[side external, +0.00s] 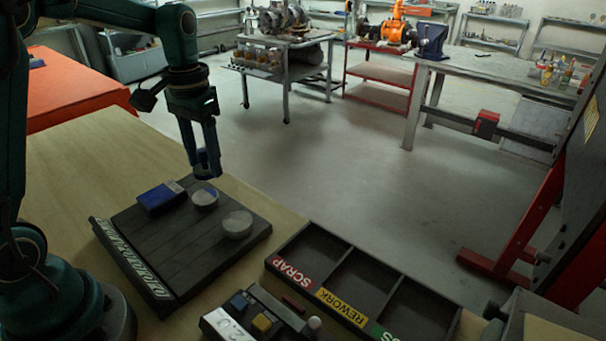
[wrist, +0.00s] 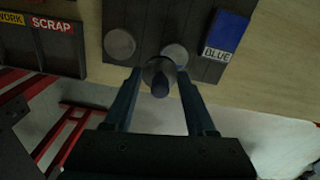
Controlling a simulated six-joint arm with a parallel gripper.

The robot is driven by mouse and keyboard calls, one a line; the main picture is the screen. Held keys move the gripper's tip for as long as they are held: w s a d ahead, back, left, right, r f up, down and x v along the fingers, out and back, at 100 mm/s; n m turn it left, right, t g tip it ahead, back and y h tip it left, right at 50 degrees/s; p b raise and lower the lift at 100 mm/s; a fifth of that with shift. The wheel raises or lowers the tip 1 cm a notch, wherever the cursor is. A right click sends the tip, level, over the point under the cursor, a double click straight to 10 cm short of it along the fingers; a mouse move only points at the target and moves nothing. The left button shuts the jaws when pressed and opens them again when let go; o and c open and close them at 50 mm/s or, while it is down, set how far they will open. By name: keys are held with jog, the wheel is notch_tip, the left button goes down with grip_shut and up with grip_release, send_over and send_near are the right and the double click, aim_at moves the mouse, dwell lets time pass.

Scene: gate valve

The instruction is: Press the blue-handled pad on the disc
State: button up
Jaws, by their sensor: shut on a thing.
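My gripper (side external: 206,172) is shut on the blue-handled pad (side external: 201,158), which it holds above the dark board (side external: 160,240). In the wrist view the dark blue handle (wrist: 160,88) and the round grey pad head sit between the fingers (wrist: 160,74). Below the gripper is one pale disc (side external: 205,200) with a bluish area on its top; it also shows in the wrist view (wrist: 176,52), partly hidden by the pad. A gap shows between gripper and disc in the side view. A second plain grey disc (side external: 237,225) lies nearer the front.
A blue box (side external: 161,198) labelled BLUE (wrist: 222,35) in the wrist view lies on the board beside the discs. A sorting tray (side external: 345,270) with SCRAP and REWORK labels stands to the right. A control box (side external: 255,318) with blue and yellow buttons is in front.

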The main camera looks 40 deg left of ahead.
jog(key=m, duration=0.1)
send_near(238, 220)
jog(key=shift+f, duration=2.75)
jog(key=shift+f, duration=0.6)
jog(key=shift+r, duration=0.1)
notch_tip(238, 220, up, 7)
dwell(0.8)
jog(key=shift+m, duration=0.3)
